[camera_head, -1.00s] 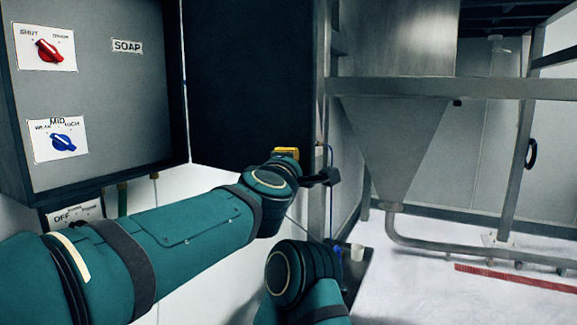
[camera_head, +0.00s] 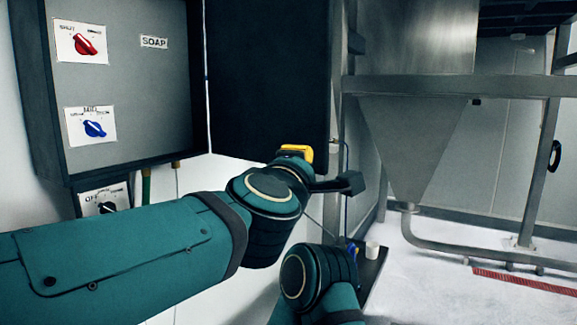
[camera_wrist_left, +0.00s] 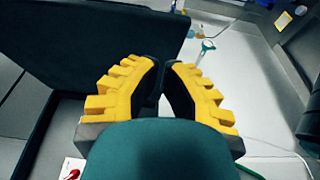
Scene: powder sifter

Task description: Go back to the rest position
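My left arm, teal with dark bands, reaches in from the left in the head view. Its left gripper (camera_head: 295,152) is mostly hidden behind the wrist; only a yellow part shows, in front of the dark panel's lower edge. In the left wrist view the yellow, stepped fingers of the left gripper (camera_wrist_left: 163,72) lean together with dark pads nearly meeting, and nothing shows between them. A second teal arm part of mine (camera_head: 318,280) rises at the bottom centre of the head view. My right gripper is not in view.
A grey control box hangs at the left, with a red knob (camera_head: 84,43), a blue knob (camera_head: 94,128) and a SOAP label (camera_head: 154,42). A dark panel (camera_head: 268,80) is beside it. A steel hopper (camera_head: 410,140) stands at the right; a white cup (camera_head: 372,250) is low behind my arm.

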